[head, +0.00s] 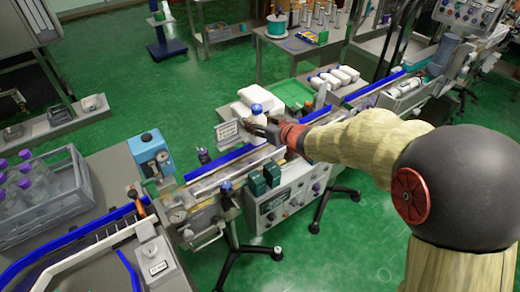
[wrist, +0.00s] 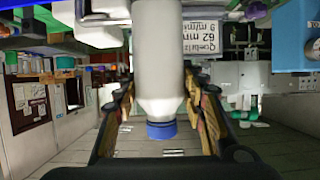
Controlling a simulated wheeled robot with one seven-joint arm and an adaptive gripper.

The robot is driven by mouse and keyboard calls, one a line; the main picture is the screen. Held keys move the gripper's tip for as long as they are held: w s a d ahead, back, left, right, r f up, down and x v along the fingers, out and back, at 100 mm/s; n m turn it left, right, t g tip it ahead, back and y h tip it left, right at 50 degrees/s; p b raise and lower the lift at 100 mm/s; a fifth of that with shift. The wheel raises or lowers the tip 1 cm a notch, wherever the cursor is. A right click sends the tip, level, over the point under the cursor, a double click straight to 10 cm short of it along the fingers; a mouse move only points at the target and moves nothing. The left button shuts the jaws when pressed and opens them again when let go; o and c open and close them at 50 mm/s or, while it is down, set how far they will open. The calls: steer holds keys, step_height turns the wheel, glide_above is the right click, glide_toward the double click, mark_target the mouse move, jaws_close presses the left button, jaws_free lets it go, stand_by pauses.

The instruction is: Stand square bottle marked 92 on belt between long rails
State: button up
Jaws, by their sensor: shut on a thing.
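A white bottle with a blue cap (head: 257,109) is held by my gripper (head: 252,126) above the conveyor, close to the belt. In the wrist view the bottle (wrist: 158,60) stands between both fingers of my gripper (wrist: 162,108), with its cap pointing down the picture. No number shows on the sides in view, so I cannot read a 92. The belt (head: 215,178) runs diagonally below, with a long blue rail (head: 219,163) along its far side. The bottle's foot is partly hidden by the gripper, so I cannot tell whether it touches the belt.
A small sign (head: 227,133) stands beside the belt, left of the bottle. A blue device (head: 149,147) is left. A grey crate (head: 62,208) holds several purple-capped bottles. White bottles (head: 342,73) lie farther back.

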step_height(320, 180, down, 11)
steer(key=b, duration=0.4)
steer(key=shift+f+b, duration=0.15)
steer(key=shift+b, duration=0.2)
steer(key=shift+f, duration=0.1)
steer(key=o, duration=1.4)
steer(key=shift+f, duration=0.1)
